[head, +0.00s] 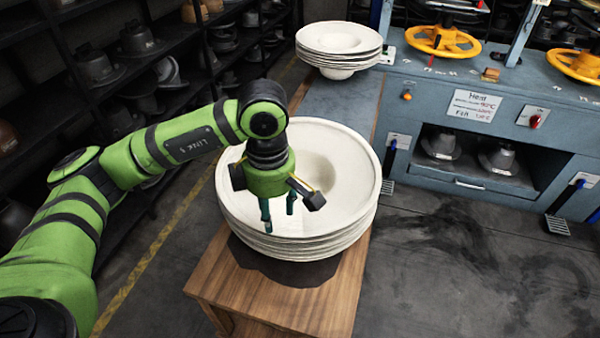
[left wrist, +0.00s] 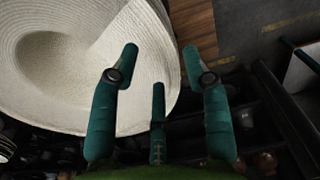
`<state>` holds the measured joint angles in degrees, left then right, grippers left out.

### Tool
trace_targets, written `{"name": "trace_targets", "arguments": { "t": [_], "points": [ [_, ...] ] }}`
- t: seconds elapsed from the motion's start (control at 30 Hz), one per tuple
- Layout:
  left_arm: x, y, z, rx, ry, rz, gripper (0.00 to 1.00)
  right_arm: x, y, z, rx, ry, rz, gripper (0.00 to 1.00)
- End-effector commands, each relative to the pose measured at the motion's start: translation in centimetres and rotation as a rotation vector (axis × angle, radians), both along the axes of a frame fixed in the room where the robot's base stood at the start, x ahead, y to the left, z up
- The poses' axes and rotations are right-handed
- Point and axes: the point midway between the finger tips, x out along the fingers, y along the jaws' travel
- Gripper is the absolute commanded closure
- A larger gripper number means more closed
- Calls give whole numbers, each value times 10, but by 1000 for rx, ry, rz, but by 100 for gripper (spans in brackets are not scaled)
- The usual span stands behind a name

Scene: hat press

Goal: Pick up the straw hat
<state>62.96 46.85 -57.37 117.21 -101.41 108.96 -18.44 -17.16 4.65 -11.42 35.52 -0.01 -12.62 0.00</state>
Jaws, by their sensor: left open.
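A stack of white, wide-brimmed straw hats (head: 355,195) lies on the wooden table, brims nested and crowns sunk downward. In the left wrist view the top hat (left wrist: 70,55) fills the upper left, its woven brim edge curving past the fingers. My left gripper (head: 278,215) is over the near left part of the stack, fingers pointing down and spread apart. In the left wrist view my left gripper (left wrist: 160,75) is open and empty, with the brim edge between and beyond its fingers. I cannot tell whether a finger touches the brim. My right gripper is not in view.
A second stack of white hats (head: 340,40) stands farther back. The wooden table (head: 290,300) has bare room at its near end. A blue press bench (head: 460,125) with yellow wheels is at right. Dark shelves (head: 60,60) of hat forms line the left.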

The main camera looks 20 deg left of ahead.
Motion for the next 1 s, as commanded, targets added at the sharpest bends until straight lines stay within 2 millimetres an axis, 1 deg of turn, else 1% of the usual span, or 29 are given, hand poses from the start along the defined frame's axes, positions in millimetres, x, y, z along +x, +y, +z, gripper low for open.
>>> {"name": "trace_targets", "arguments": {
  "t": [0.03,0.07,0.2,0.3,0.4,0.6,0.63,0.67,0.7,0.73,0.77,1.0],
  "points": [
    [-2,0,-2,0,5,1,53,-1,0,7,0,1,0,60],
    [-2,0,-6,-1,5,1,53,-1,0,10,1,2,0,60],
    [-6,0,-26,-1,8,-1,53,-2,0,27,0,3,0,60],
    [-4,-1,-41,-3,5,0,53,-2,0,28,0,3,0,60],
    [-4,-1,-49,-3,2,-1,53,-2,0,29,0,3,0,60],
    [-3,-1,-51,-4,0,-2,53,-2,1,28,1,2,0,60],
    [-3,-1,-50,-4,0,-2,57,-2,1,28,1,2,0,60],
    [-3,-1,-50,-5,0,-2,69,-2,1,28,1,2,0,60],
    [-3,-1,-50,-5,0,-2,85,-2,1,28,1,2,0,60],
    [-3,-1,-50,-5,0,-2,97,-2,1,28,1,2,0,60],
    [-3,-1,-50,-5,0,-1,100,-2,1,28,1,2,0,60],
    [-3,-1,-50,-6,-1,-1,100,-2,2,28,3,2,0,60]
  ]
}}
